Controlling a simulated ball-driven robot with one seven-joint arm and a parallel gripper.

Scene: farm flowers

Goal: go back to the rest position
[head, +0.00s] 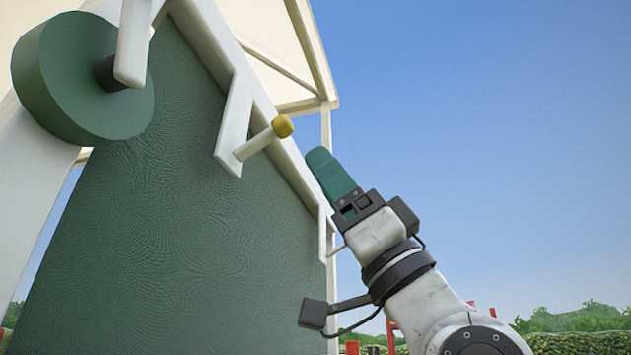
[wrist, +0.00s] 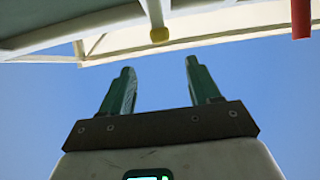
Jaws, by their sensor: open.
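My gripper (head: 330,172) is raised in front of the sky in the head view, with its green fingers pointing up and left. In the wrist view my gripper (wrist: 157,85) shows two green fingers spread apart with only sky between them, so it is open and empty. A white peg with a yellow tip (head: 282,126) sticks out from the white frame of a green panel (head: 160,210), a little up and left of the fingers in the head view. The yellow tip also shows in the wrist view (wrist: 159,35), above the gap between the fingers and apart from them.
A green round wheel (head: 85,75) sits at the upper left of the panel. A cream roof structure (head: 285,45) rises behind. A red post (wrist: 301,18) hangs at the upper right of the wrist view. Hedges (head: 585,320) stand at the lower right. Open sky fills the right side.

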